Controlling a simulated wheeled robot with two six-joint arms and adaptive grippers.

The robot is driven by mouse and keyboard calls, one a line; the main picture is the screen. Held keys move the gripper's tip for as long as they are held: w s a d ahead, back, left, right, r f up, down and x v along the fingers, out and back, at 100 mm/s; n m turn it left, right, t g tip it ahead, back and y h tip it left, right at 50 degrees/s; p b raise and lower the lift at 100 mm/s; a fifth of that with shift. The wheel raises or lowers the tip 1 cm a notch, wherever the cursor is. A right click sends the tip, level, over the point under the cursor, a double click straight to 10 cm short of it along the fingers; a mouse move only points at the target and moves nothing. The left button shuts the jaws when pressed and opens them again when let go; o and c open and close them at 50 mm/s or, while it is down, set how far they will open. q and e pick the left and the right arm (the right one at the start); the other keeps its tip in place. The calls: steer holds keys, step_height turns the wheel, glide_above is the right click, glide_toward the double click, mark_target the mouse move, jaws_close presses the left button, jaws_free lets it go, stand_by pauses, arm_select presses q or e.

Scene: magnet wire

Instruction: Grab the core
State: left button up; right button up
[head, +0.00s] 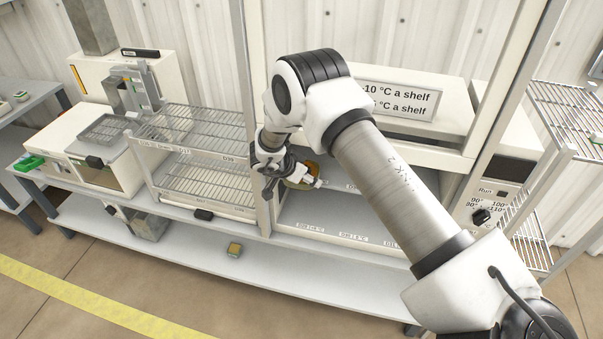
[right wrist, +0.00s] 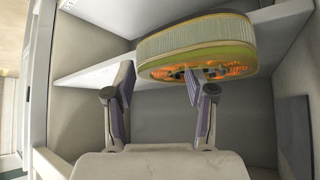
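The core, a yellow-green oval ring with orange windings inside its opening, fills the top middle of the right wrist view (right wrist: 200,38). In the head view only part of it shows (head: 298,172), behind my right gripper (head: 268,178) in the oven compartment. In the right wrist view my right gripper (right wrist: 160,75) is open, with purple-padded fingers apart. One fingertip is left of the core's rim; the other overlaps its opening. I cannot tell whether either touches the core. My left gripper is not in view.
The oven compartment has a labelled shelf (head: 345,232) and close side walls. A frame post (head: 257,120) stands left of my right gripper. Wire racks (head: 205,180) are further left.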

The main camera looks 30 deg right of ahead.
jaws_close()
